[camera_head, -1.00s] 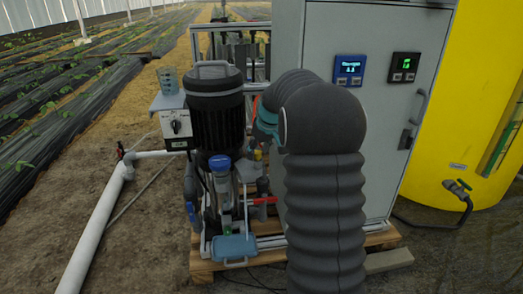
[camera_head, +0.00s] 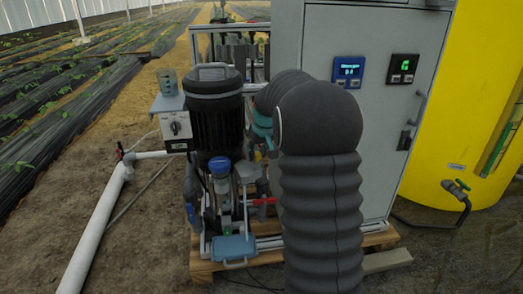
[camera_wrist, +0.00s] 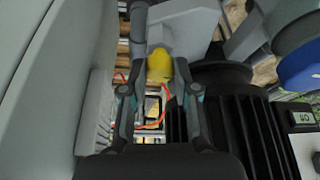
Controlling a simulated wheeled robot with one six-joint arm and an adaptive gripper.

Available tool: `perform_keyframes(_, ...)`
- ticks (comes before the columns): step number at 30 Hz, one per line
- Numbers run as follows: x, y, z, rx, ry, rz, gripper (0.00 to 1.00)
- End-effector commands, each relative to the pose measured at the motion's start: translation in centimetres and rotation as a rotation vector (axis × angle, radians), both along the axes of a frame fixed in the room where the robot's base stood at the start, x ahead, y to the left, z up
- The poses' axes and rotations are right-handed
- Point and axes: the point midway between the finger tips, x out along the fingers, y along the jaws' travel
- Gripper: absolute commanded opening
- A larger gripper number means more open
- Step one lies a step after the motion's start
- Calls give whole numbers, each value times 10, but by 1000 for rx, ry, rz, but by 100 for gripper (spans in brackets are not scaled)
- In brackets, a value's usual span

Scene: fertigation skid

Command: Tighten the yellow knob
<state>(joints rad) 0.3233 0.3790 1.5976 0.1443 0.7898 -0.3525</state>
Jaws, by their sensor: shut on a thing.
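The yellow knob (camera_wrist: 159,66) shows in the wrist view between the two fingers of my gripper (camera_wrist: 160,58). The fingers lie against its left and right sides, and my gripper is shut on it. A grey block (camera_wrist: 190,25) is just beyond the knob. In the head view my own arm hides most of my gripper, and I cannot make out the knob clearly there.
A black ribbed pump motor (camera_head: 217,120) stands left of my arm; its ribs fill the lower right of the wrist view. The grey cabinet (camera_head: 385,120) stands close on the right. A blue-capped fitting (camera_head: 219,166) and red handle (camera_head: 264,201) are low nearby. A yellow tank (camera_head: 460,110) is farther right.

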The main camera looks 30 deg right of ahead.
Motion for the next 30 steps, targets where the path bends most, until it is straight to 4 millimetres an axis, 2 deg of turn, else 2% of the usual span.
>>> perform_keyframes(30,2,0,-1,-4,0,-964,0)
